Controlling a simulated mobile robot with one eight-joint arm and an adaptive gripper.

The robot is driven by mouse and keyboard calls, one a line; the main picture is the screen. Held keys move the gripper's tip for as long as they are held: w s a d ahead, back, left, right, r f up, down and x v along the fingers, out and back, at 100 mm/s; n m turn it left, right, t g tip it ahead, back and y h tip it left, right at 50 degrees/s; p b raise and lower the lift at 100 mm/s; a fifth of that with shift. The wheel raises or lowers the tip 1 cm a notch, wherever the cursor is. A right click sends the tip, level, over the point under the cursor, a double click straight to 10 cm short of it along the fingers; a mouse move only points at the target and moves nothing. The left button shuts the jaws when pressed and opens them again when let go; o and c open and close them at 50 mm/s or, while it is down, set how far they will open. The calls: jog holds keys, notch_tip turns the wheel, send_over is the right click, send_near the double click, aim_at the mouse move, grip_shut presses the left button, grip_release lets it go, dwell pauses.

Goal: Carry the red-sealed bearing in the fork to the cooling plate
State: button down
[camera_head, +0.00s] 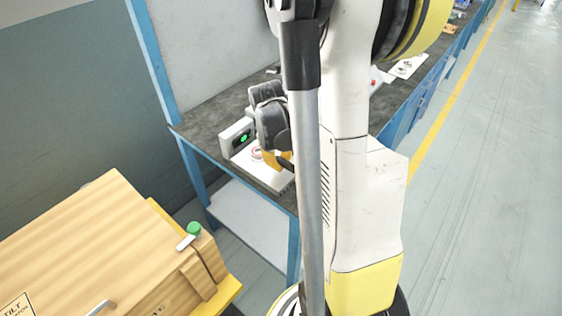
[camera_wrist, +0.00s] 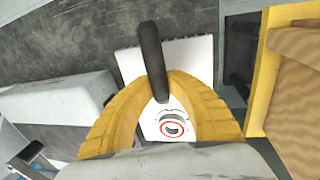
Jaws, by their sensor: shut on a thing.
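My gripper (camera_wrist: 160,90) has its yellow fingers closed on the fork's black handle (camera_wrist: 151,50); it also shows in the head view (camera_head: 284,160), partly behind my arm. The red-sealed bearing (camera_wrist: 172,128) shows between the fingers as a red ring with a dark centre, beside a grey part that looks like the fork's end. The bearing also shows left of the gripper in the head view (camera_head: 257,153). The white cooling plate (camera_wrist: 192,52), with a ridged edge, lies beneath; it is at the bench corner in the head view (camera_head: 280,184). I cannot tell whether the bearing touches it.
A white box with a green light (camera_head: 237,137) stands left of the plate on the dark bench (camera_head: 205,112). Bare floor lies right of the bench.

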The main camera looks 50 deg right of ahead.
jog(key=shift+f+b, duration=0.25)
jog(key=shift+b, duration=0.05)
dwell(0.4)
jog(key=c, duration=1.4)
grip_release()
jog(key=shift+o, duration=0.2)
notch_tip(320, 180, up, 12)
jog(key=a, duration=0.2)
jog(key=s+a+r+t, duration=0.1)
jog(key=a+t, duration=0.1)
jog(key=a, duration=0.6)
jog(key=s+a+r+t+y, duration=0.1)
jog(key=s+a+t, duration=0.1)
jog(key=a, duration=0.5)
jog(key=s+a+r+t+y, duration=0.1)
jog(key=s+a+r+t, duration=0.1)
jog(key=a, duration=0.6)
jog(key=shift+a+m+t, duration=0.3)
jog(key=shift+m+t, duration=0.1)
jog(key=shift+t, duration=0.1)
